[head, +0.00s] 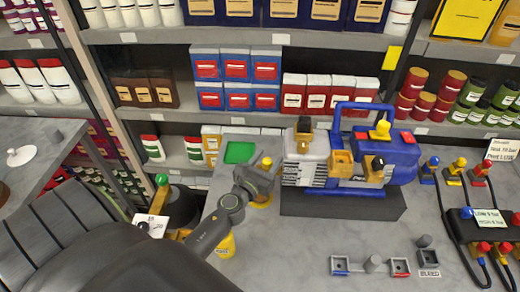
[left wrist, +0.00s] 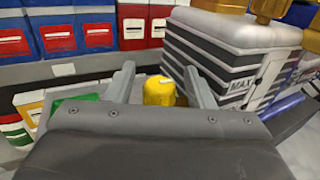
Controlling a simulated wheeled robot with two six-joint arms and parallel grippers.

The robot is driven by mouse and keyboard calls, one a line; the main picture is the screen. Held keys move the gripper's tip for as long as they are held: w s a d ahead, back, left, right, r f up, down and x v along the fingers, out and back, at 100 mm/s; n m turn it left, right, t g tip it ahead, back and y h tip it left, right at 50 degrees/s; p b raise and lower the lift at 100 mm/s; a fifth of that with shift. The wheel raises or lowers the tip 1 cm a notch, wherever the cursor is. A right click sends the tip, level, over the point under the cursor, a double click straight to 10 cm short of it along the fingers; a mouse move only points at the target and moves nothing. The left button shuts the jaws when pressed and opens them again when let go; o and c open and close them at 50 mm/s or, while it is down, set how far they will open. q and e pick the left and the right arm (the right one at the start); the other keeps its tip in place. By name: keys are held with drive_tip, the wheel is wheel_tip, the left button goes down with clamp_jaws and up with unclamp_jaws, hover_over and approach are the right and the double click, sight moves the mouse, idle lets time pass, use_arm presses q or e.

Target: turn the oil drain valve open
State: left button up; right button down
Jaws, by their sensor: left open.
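The blue and grey vacuum pump (head: 395,150) sits on a dark base on the grey table. Gold fittings show on its front (head: 342,163), with a black-topped one (head: 376,166) beside them. I cannot tell for sure which one is the oil drain valve. My left gripper (head: 263,174) is left of the pump, open and empty. In the left wrist view its fingers (left wrist: 160,82) stand apart, with a yellow cylinder (left wrist: 160,91) showing between or beyond them. The pump's ribbed grey end (left wrist: 235,55) is right of the fingers. My right gripper is not in view.
A green pad (head: 239,152) lies left of the pump. A yellow container (head: 225,246) is partly behind my left arm. Small grey holders (head: 370,264) are at the front; hoses with coloured knobs (head: 458,167) are at right. Stocked shelves (head: 240,37) stand behind.

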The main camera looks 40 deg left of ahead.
use_arm(q)
drive_tip(key=s+d+b, duration=0.2)
drive_tip(key=s+b, duration=0.3)
drive_tip(key=s, duration=1.2)
drive_tip(key=shift+s, duration=0.1)
